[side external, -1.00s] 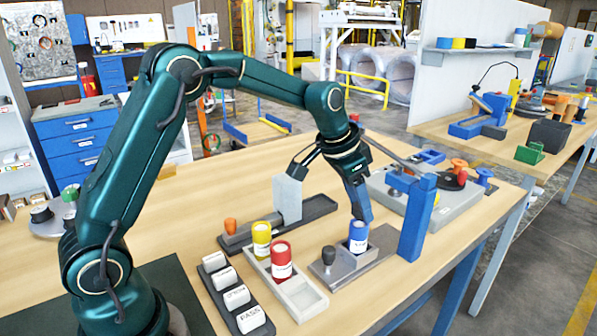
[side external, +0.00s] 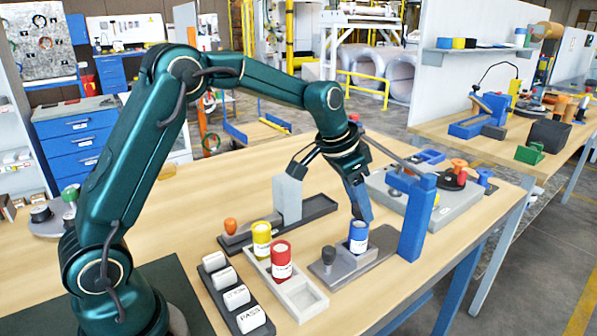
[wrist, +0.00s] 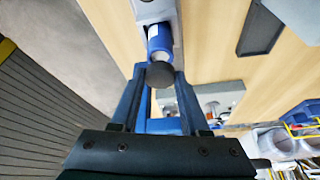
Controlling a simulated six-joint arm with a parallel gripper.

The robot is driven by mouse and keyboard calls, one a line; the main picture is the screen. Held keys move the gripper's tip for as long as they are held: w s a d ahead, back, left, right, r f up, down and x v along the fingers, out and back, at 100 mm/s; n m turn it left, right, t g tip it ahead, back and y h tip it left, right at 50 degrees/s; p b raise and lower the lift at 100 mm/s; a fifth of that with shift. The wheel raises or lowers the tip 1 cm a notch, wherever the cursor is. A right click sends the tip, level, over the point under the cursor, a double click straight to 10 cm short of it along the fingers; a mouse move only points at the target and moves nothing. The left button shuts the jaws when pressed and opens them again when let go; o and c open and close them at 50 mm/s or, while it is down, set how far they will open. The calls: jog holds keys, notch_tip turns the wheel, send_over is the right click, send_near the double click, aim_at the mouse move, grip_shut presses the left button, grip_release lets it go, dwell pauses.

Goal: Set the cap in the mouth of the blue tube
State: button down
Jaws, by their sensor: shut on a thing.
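The blue tube (side external: 358,238) stands upright on a grey fixture (side external: 325,275), with a white label on its side. In the wrist view, the tube (wrist: 159,38) lies just beyond my fingertips. My gripper (wrist: 161,74) is shut on a dark round cap (wrist: 160,76), seen flat-on between the two blue fingers. The cap overlaps the near end of the tube in this view; I cannot tell whether it touches the mouth. In the side view my gripper (side external: 362,212) is right at the top of the tube, and the cap cannot be made out there.
A blue post (side external: 417,218) rises close on the right. Red (side external: 281,260) and yellow (side external: 262,240) tubes stand in a pale tray (side external: 303,298). Bare table lies in front.

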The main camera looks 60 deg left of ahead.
aim_at(357, 207)
jog(key=shift+f, duration=0.8)
jog(key=shift+c, duration=1.6)
grip_release()
jog(key=shift+v, duration=2.5)
